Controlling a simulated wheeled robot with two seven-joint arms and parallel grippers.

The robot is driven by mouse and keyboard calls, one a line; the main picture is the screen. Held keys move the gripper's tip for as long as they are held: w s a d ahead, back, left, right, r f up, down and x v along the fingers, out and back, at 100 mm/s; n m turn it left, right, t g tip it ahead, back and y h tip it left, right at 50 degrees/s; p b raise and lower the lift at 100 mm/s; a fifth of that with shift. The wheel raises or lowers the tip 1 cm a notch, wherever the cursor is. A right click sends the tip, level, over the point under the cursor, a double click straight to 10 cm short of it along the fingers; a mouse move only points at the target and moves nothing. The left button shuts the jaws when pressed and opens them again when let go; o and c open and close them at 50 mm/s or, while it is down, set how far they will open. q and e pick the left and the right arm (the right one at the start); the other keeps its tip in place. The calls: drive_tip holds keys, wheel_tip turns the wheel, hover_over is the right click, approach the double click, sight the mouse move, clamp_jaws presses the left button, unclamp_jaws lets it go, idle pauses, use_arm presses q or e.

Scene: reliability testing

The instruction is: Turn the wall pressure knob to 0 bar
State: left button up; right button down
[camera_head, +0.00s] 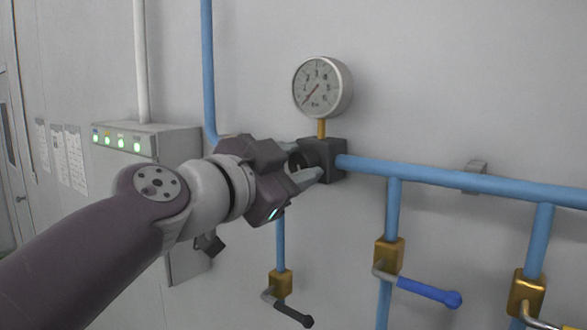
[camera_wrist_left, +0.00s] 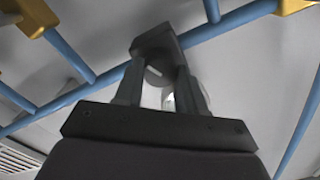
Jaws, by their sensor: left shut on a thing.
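The dark square valve block (camera_head: 331,160) with the pressure knob (camera_head: 306,158) is on the wall, in line with the blue pipe. It also shows in the left wrist view (camera_wrist_left: 157,40). My left gripper (camera_head: 310,166) is shut on the knob, with a finger on either side of it; the fingers also show in the left wrist view (camera_wrist_left: 160,88). The fingers and hand hide much of the knob. The round gauge (camera_head: 322,87) stands above the block on a brass stem. Its red needle points to the lower left of the dial. My right gripper is not in view.
A blue pipe (camera_head: 460,180) runs right from the block, with branches going down. Valves with a dark lever (camera_head: 293,313) and a blue lever (camera_head: 430,291) are below. A grey control box (camera_head: 150,143) with green lights is on the wall behind my arm.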

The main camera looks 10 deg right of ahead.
use_arm(q)
drive_tip(key=n+b, duration=0.1)
drive_tip(key=n, duration=0.2)
drive_tip(key=n+b, duration=0.1)
drive_tip(key=n, duration=0.2)
drive_tip(key=shift+w+n, duration=0.1)
drive_tip(key=shift+n, duration=0.3)
drive_tip(key=n, duration=0.3)
drive_tip(key=shift+a+r+n, duration=0.1)
drive_tip(key=shift+n, duration=0.2)
drive_tip(key=n, duration=0.4)
drive_tip(key=shift+g, duration=0.3)
drive_tip(key=n, duration=0.4)
drive_tip(key=shift+w, duration=0.1)
drive_tip(key=n, duration=0.4)
drive_tip(key=shift+a, duration=0.1)
drive_tip(key=n, duration=0.4)
drive_tip(key=shift+p, duration=0.35)
drive_tip(key=shift+n+h+p, duration=0.3)
drive_tip(key=shift+n+p, duration=0.05)
drive_tip(key=shift+n, duration=1.45)
drive_tip(key=shift+f, duration=0.25)
